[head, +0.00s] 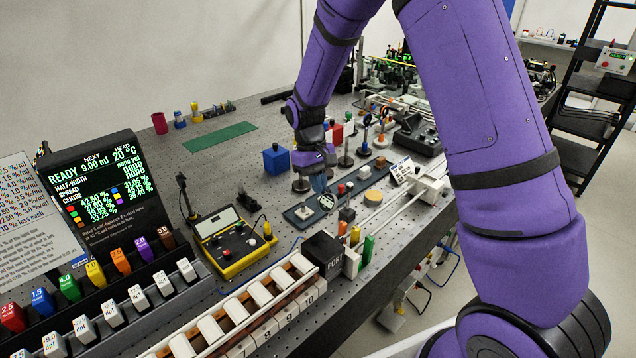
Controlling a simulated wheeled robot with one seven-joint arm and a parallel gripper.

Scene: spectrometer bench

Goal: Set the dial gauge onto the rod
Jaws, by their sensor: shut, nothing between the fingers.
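My purple arm reaches down over the bench, and my gripper (319,183) is low above a dark flat tray (297,216). Its fingers are small here and look shut with nothing held. A small round disc with a pale face, which looks like the dial gauge (326,202), is at the tray just below the fingertips. I cannot tell whether the fingers touch it. I cannot pick out the rod with certainty; several short posts on round bases stand around the gripper, and my wrist hides part of that area.
A blue cube (276,159) stands left of my gripper. A yellow control box (232,243) and a black port box (322,255) are nearer. Posts with optics (365,133) crowd the right side. Bare bench shows near the green mat (219,137).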

